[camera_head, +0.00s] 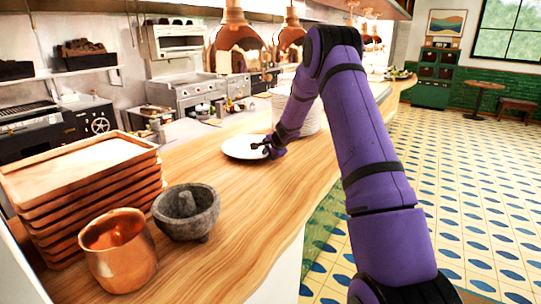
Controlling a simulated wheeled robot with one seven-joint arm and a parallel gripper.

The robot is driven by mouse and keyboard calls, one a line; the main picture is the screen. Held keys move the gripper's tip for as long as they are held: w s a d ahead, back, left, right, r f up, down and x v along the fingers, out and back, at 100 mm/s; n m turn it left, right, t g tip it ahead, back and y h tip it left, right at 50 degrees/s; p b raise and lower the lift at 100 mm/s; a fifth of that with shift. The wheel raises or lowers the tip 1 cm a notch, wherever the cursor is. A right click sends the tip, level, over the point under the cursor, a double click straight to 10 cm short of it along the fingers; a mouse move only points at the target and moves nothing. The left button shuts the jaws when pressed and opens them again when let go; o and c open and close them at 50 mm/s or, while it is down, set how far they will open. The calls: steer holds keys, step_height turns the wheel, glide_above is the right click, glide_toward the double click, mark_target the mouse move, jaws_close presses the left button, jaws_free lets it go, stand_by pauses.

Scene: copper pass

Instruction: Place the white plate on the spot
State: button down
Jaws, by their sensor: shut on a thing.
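The white plate (243,148) is at the middle of the wooden counter, flat and at or just above its surface; I cannot tell whether it touches. My gripper (267,148) is shut on the plate's right rim. My purple arm reaches over the counter from the right. No marked spot shows; it may be hidden under the plate or behind my arm.
A stack of white plates (309,116) stands just behind my forearm. Copper lamps (234,48) hang above. The counter (215,180) before the plate is clear.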

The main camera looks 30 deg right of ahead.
steer(key=shift+a+f, duration=0.15)
steer(key=shift+a, duration=0.15)
steer(key=c, duration=0.9)
jaws_free()
steer(key=shift+c, duration=0.2)
steer(key=shift+s+d+r, duration=0.15)
steer(key=shift+s+r, duration=0.15)
steer(key=shift+r, duration=0.1)
steer(key=v, duration=1)
steer(key=shift+w, duration=0.1)
